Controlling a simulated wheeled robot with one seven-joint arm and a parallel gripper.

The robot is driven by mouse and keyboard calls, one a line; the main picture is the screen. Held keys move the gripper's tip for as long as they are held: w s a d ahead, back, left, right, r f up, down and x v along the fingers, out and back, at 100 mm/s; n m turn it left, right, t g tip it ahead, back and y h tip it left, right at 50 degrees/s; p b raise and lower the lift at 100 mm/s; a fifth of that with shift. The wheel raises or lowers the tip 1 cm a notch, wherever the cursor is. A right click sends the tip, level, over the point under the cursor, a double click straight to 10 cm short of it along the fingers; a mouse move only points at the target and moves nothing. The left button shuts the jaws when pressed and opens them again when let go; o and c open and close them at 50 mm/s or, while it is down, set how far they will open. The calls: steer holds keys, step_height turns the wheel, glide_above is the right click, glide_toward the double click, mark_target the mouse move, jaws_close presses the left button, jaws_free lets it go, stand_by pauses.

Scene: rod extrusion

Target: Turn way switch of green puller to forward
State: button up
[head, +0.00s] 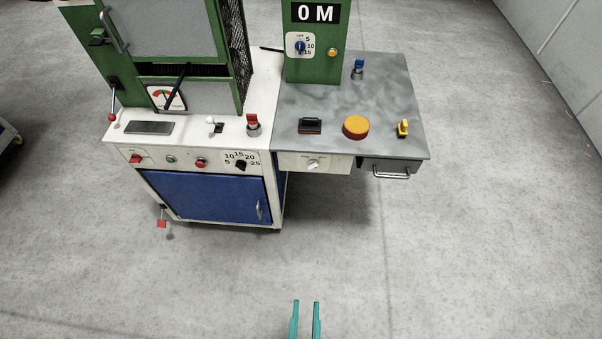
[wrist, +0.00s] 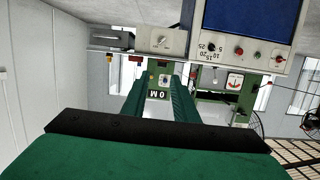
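The green puller (head: 318,48) stands at the back of the grey table, with a "0 M" display and a small blue knob. It also shows upside down in the wrist view (wrist: 158,83). A white rotary knob (head: 313,164) sits on the white panel under the table's front edge, and shows in the wrist view too (wrist: 163,41). Its labels are too small to read, so I cannot tell whether it is the way switch. My gripper (head: 306,304) is open and empty, well in front of the table. In the wrist view its fingers (wrist: 160,82) are apart.
The grey table (head: 390,105) holds a round orange button (head: 356,127), a yellow switch (head: 403,128), a blue switch (head: 357,70) and a black rocker (head: 310,125). A drawer handle (head: 392,174) juts out at front right. A white-and-blue cabinet (head: 215,197) stands left. The front floor is clear.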

steer(key=w+f+m, duration=0.2)
steer(key=w+f, duration=0.5)
steer(key=w, duration=0.1)
steer(key=m+t, duration=0.3)
steer(key=m, duration=0.4)
glide_toward(313, 165)
steer(key=w, duration=0.7)
steer(key=shift+f, duration=0.2)
steer(key=shift+c, duration=0.7)
jaws_close()
